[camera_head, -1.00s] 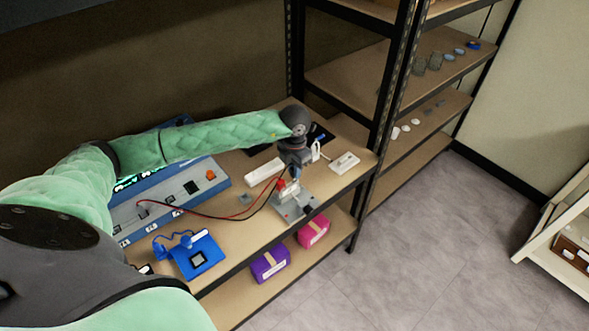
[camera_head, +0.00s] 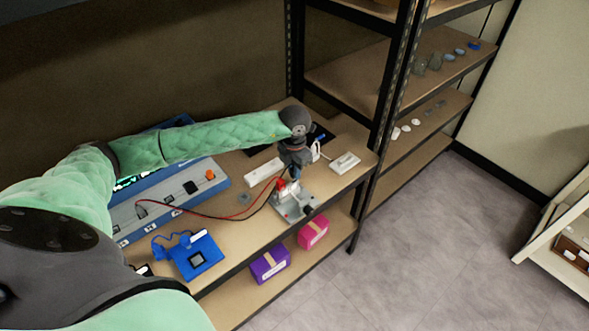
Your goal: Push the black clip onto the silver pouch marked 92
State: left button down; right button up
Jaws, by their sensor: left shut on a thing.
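My left gripper (camera_head: 289,182) points down at the right end of the workbench, over a small silver-grey unit (camera_head: 295,205). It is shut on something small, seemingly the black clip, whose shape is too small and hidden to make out. A red clip or block (camera_head: 281,183) shows beside the fingertips. Red and black leads (camera_head: 232,217) run from the blue instrument to this spot. A black part (camera_head: 307,210) sits on the unit's right corner. The silver pouch and its mark 92 cannot be made out. My right gripper is not in view.
A blue-grey instrument (camera_head: 207,184) stands at the back left of the bench. A blue stand (camera_head: 197,258) is in front. White strips (camera_head: 263,173) and a white block (camera_head: 345,163) lie nearby. Purple (camera_head: 269,264) and pink (camera_head: 313,232) boxes sit on the lower shelf. Black shelf posts (camera_head: 377,120) stand at right.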

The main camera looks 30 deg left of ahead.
pick_arm(q)
jog(key=shift+f+b, duration=0.75)
jog(key=shift+f, duration=0.2)
dwell(0.3)
jog(key=c, duration=1.3)
grip_release()
jog(key=shift+r, duration=0.15)
